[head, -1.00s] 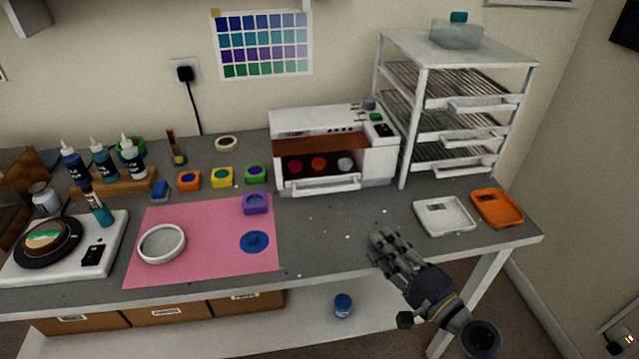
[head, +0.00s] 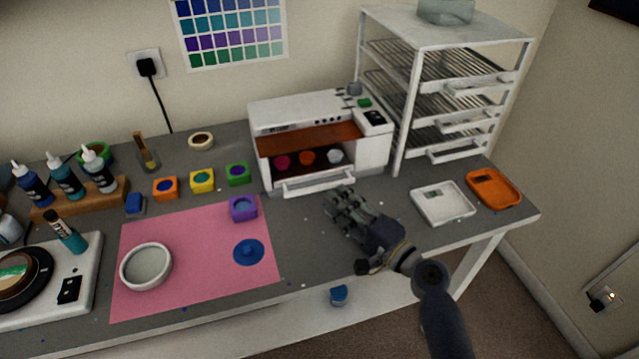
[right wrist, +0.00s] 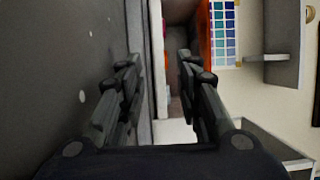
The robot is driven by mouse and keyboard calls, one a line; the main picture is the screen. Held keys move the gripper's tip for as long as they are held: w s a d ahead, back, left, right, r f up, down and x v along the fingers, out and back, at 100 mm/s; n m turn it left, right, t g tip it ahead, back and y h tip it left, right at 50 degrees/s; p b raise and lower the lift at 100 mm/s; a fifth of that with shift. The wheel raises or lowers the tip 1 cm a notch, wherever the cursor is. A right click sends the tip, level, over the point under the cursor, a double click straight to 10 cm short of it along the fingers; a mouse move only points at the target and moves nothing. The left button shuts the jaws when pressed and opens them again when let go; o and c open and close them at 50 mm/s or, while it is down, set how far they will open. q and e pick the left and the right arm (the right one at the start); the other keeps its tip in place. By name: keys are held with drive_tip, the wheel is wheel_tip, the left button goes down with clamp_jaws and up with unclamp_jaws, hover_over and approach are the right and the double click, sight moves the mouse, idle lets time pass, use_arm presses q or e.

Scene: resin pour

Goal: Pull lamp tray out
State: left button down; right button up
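The lamp (head: 290,117) is a white box with an open orange-brown front, at the back of the bench in the head view. Its tray (head: 290,185) sits low in the opening, with a white handle bar along the front. Several small coloured pieces rest inside. My right gripper (head: 341,192) is open and empty, just right of and in front of the handle's right end. In the right wrist view, its two fingers (right wrist: 158,62) are spread, with a white edge of the lamp or tray between them. Contact cannot be told. My left gripper is out of view.
A white wire rack (head: 400,100) stands right of the lamp. A pink mat (head: 200,280) with a purple mould (head: 243,215) lies left.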

sight(322, 189)
drive_tip(key=p+x, duration=0.1)
drive_tip(key=x, duration=0.6)
drive_tip(key=shift+w+a, duration=0.1)
drive_tip(key=shift+w, duration=0.05)
clamp_jaws()
